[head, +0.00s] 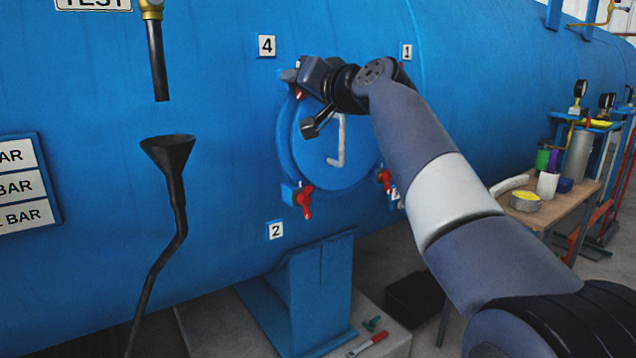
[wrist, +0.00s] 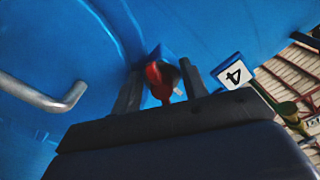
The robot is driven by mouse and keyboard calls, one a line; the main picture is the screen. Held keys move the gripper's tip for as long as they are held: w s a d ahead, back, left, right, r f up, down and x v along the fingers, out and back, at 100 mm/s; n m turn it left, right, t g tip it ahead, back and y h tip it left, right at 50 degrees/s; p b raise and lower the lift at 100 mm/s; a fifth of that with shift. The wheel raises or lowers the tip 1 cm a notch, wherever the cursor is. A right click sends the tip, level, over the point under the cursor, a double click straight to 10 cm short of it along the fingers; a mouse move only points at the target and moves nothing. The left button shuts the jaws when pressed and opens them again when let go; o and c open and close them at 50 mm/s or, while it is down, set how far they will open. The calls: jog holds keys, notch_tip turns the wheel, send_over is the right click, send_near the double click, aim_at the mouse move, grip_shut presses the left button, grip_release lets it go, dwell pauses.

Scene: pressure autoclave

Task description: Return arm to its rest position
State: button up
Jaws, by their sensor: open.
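My arm reaches across the head view to the round blue hatch (head: 340,150) on the big blue autoclave. My gripper (head: 293,78) is at the hatch's upper left, by the red clamp handle (head: 299,94) under the label 4 (head: 267,45). In the wrist view my gripper (wrist: 160,92) is open, with its two dark fingers on either side of that red handle (wrist: 157,74). I cannot tell whether they touch it. Other red handles sit at lower left (head: 305,199) and lower right (head: 385,180). My wrist hides the hatch's upper right.
A grey bent bar handle (head: 341,143) stands out from the hatch. A black funnel (head: 168,153) and its pipe are to the left. A wooden table (head: 563,200) with containers stands at right. A blue support (head: 310,295) and loose red and green items are below.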

dwell(0.4)
jog(key=v, duration=1)
jog(key=x, duration=1)
jog(key=shift+a, duration=0.1)
jog(key=shift+w+r+m+p, duration=0.1)
jog(key=shift+r+m+p, duration=0.05)
jog(key=shift+m+p, duration=0.2)
jog(key=shift+r+m+p, duration=0.1)
jog(key=shift+m+p, duration=0.2)
jog(key=shift+m, duration=0.25)
jog(key=m+p, duration=0.2)
jog(key=m, duration=0.2)
jog(key=shift+r, duration=0.1)
jog(key=shift+m+p, duration=0.85)
jog(key=shift+m, duration=0.25)
jog(key=shift+m+p, duration=0.55)
jog(key=shift+m, duration=0.65)
jog(key=shift+s, duration=0.2)
